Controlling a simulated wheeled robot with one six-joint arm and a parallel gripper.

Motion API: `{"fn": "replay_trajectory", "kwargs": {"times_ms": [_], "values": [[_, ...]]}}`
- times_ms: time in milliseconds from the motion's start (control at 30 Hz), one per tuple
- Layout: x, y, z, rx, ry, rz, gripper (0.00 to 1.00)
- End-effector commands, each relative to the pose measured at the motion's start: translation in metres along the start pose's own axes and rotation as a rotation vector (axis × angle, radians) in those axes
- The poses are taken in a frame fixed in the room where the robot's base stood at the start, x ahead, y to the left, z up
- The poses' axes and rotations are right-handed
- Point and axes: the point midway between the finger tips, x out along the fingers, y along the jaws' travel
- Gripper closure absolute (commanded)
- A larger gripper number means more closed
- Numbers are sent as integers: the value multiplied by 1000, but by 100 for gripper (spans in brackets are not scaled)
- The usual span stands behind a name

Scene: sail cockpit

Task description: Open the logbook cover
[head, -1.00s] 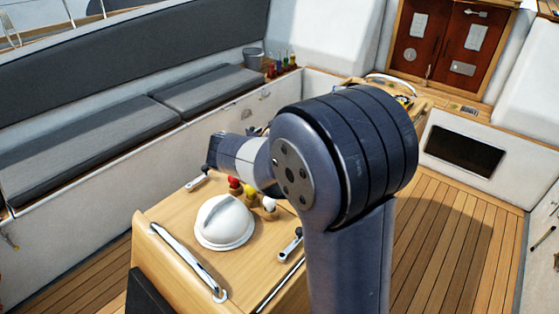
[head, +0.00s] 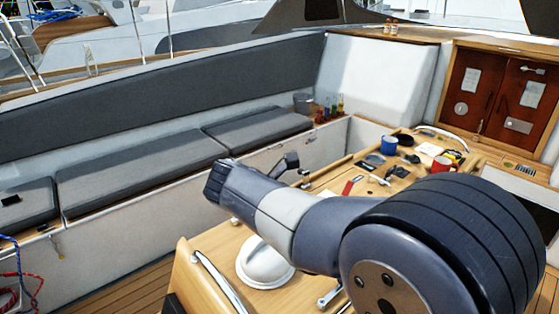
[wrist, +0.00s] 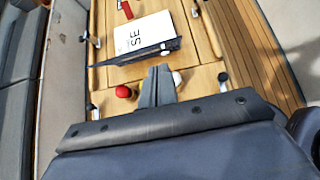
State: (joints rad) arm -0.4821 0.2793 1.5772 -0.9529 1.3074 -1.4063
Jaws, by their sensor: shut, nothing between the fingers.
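In the wrist view, a white sheet or page with large dark letters (wrist: 143,32) lies on the wooden table. A dark blue strip with small marks (wrist: 146,52) runs along its near edge; it looks like part of the logbook, perhaps its cover, but I cannot tell how far it is raised. My gripper (wrist: 158,70) is shut and empty, its tips just short of the dark strip; I cannot tell if they touch it. In the head view my arm hides most of this area.
A red knob (wrist: 122,92) is left of the fingers. In the head view, a white dome (head: 263,263) stands on the table's near end. A blue mug (head: 389,145), a red mug (head: 441,165) and small items crowd the far end. Grey cushioned benches (head: 140,178) line the left.

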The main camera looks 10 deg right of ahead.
Motion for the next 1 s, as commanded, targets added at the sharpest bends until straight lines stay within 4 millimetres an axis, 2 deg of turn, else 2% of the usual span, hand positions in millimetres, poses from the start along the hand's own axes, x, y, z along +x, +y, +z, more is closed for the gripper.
{"fn": "replay_trajectory", "kwargs": {"times_ms": [233, 367, 800, 1000], "values": [[1, 0, 0, 0, 0, -1, 100], [10, -1, -1, -1, 0, -3, 100], [80, -1, -9, -2, 0, -5, 100], [96, -1, -11, -1, 0, -2, 100]]}}
